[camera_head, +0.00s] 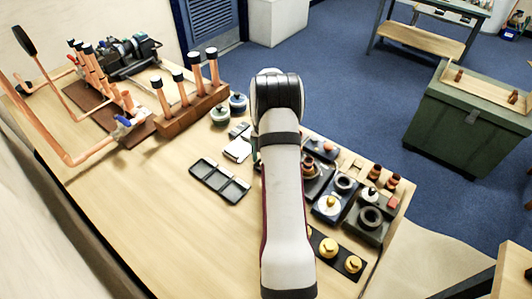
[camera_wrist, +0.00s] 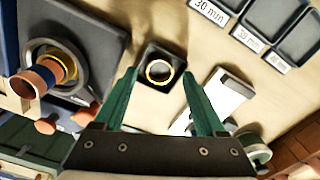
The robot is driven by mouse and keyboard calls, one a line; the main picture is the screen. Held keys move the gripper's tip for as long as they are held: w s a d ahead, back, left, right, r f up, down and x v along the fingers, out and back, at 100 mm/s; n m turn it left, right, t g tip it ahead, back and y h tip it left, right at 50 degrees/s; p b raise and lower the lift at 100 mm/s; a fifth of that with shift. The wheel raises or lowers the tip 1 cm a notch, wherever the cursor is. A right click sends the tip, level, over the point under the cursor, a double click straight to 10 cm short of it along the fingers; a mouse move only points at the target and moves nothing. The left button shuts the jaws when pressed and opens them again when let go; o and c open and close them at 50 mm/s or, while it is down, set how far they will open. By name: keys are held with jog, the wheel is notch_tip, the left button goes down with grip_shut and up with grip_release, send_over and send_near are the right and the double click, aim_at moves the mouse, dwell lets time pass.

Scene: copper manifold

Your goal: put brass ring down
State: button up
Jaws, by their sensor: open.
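The brass ring (camera_wrist: 149,76) lies flat in a small black square holder (camera_wrist: 179,60) in the wrist view. My gripper (camera_wrist: 162,76) has its two green fingers spread apart, one on each side of the holder's near part. The fingers hold nothing, and a gap shows between each fingertip and the ring. In the head view my own arm covers the gripper, and I cannot make out the ring there.
A white-topped object (camera_wrist: 226,97) is close right of my fingers. A copper fitting (camera_wrist: 37,81) in a grey ring stands left. Capped copper pipes (camera_head: 178,87) stand in a wooden block. The front-left table is clear.

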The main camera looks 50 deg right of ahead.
notch_tip(320, 180, up, 13)
jog(key=w+a+r+n, duration=0.1)
jog(key=a+r, duration=0.2)
jog(key=a, duration=0.4)
jog(key=a+r+n, duration=0.1)
jog(key=a+r, duration=0.2)
jog(key=a, duration=0.3)
jog(key=s+a+r+n, duration=0.1)
jog(key=s+a, duration=0.2)
jog(key=a, duration=0.3)
jog(key=s+a+r+n+y, duration=0.1)
jog(key=s+a, duration=0.1)
jog(key=a, duration=0.4)
jog(key=s+a+r+n, duration=0.1)
jog(key=s+a, duration=0.2)
jog(key=a, duration=0.3)
jog(key=s+a+f+n, duration=0.2)
jog(key=s+a+n, duration=0.1)
jog(key=s+a, duration=0.6)
jog(key=s, duration=0.3)
jog(key=shift+f+y, duration=0.4)
